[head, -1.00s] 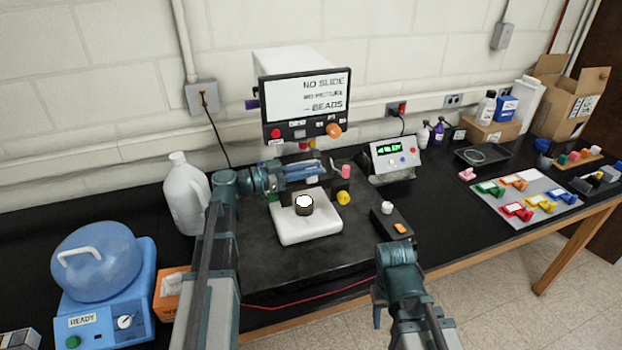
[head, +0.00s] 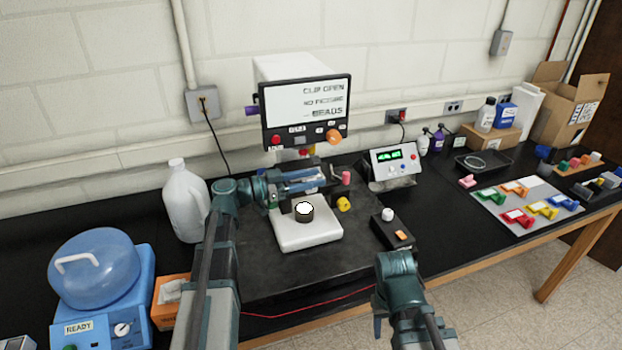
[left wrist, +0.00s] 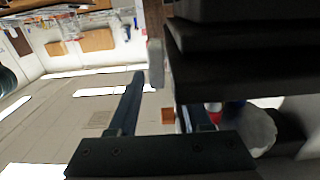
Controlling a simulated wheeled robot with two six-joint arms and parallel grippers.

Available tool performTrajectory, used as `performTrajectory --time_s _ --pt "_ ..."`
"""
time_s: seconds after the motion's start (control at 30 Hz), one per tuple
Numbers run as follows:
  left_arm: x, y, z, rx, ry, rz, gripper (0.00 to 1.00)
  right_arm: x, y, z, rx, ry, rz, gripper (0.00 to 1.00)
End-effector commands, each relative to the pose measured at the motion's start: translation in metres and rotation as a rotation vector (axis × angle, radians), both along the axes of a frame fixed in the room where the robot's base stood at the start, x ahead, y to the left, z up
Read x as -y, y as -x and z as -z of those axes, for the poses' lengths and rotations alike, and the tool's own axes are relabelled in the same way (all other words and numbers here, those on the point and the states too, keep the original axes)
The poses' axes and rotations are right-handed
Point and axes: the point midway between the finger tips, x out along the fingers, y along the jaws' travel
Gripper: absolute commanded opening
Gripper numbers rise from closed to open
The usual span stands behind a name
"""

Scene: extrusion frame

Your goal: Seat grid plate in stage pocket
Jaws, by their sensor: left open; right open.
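The microscope (head: 305,105) stands at the back with its dark stage (head: 322,172) under the screen, which reads CLIP OPEN. My left gripper (head: 305,180) is open at the stage, its bluish fingers pointing right across it. In the left wrist view its two fingers (left wrist: 158,105) are spread apart, and dark slabs, apparently of the stage, fill the upper right. The stage pocket is hidden by the gripper. I cannot make out the grid plate for certain. My right gripper (head: 379,325) is open, mostly hidden behind my right arm, low in front of the bench.
A white microscope base (head: 310,236) carries a round lamp. A black box (head: 392,234) with a white knob stands to the right. A grey mat (head: 500,203) with several coloured pieces lies further right. A white jug (head: 185,205) and blue centrifuge (head: 100,285) stand left.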

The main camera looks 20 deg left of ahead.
Motion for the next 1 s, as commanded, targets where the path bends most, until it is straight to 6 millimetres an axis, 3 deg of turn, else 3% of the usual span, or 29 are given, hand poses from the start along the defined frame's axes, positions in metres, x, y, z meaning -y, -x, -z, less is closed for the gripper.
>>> performTrajectory --time_s 0.6,1.0 --pt "-0.088 0.059 -0.001 0.000 0.000 -0.002 0.49 0.000 0.000 -0.001 0.000 0.000 0.000 0.50" --pt "-0.100 0.067 -0.001 0.000 0.000 0.000 0.49 0.000 0.000 -0.001 0.000 0.000 0.000 0.50"
